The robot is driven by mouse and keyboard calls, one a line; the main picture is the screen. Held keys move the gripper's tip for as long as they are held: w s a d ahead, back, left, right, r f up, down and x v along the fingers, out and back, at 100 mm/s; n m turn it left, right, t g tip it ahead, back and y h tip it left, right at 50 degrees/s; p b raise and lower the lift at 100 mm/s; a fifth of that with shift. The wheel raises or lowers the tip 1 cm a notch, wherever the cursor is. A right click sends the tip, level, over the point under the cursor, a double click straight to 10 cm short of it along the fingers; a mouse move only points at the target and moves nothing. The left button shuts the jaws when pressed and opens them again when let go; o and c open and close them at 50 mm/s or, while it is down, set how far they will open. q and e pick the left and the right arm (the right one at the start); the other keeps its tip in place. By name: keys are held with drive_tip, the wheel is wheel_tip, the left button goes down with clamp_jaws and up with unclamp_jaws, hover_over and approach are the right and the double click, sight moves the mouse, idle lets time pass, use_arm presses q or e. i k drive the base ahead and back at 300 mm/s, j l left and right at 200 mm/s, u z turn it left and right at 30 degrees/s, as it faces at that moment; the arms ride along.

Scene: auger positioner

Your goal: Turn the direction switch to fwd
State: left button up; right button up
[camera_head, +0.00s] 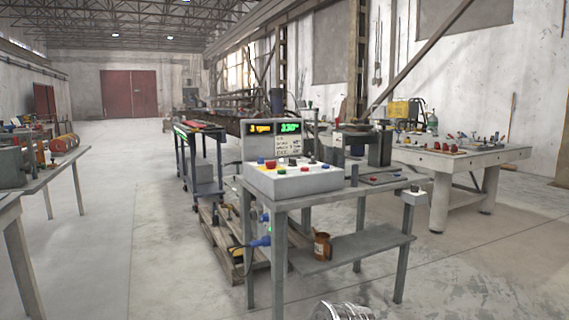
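A grey control box (295,182) stands on a metal table in the middle of the view. Its sloped white top carries several knobs and buttons in red, blue, green and black. A black knob (293,161) sits near the back of the panel. Which control is the direction switch cannot be told at this size, and its labels are unreadable. Behind the panel an upright display (273,138) shows yellow and green digits.
The table's lower shelf (350,252) holds a brown container (321,246). A wooden pallet (225,250) lies on the floor behind the table. A white workbench (462,160) stands at right. Open floor lies at left centre.

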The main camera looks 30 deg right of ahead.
sight(293, 162)
drive_tip(key=z, duration=0.35)
drive_tip(key=i+j+z, duration=0.1)
drive_tip(key=z, duration=0.3)
drive_tip(key=i+z, duration=0.1)
drive_tip(key=z, duration=0.25)
